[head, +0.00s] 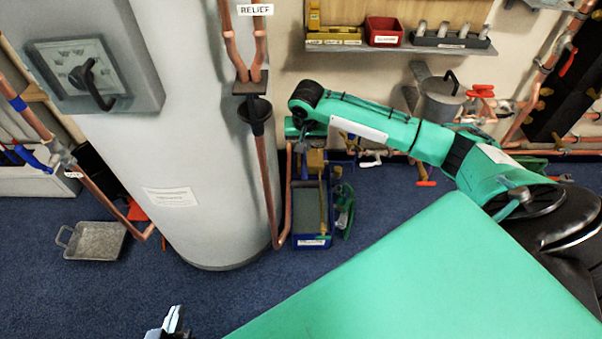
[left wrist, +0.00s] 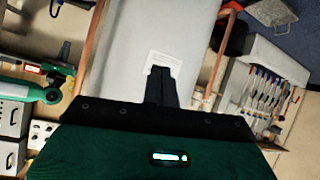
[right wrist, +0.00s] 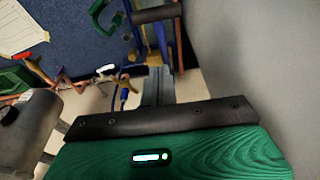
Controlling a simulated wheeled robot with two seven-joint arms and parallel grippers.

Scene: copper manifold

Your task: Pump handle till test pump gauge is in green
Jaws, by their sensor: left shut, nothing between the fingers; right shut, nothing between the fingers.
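The test pump (head: 312,205) is a blue open tray with a brass-coloured rod and fittings, on the carpet right of the big grey cylinder. Part of its blue body (right wrist: 178,45) also shows in the right wrist view, with a dark bar (right wrist: 155,14) across it. I cannot make out the gauge or its needle. My right arm reaches in from the right, its hand above the tray's back end. My right gripper (right wrist: 158,86) is shut and empty, apart from the dark bar in the picture. My left gripper (head: 172,322) is shut and empty at the bottom edge, far from the pump.
The grey cylinder (head: 185,150) stands close left of the pump, with copper pipes and a black funnel (head: 255,112) beside it. A metal pan (head: 95,240) sits at left. Carpet in front of the pump is clear.

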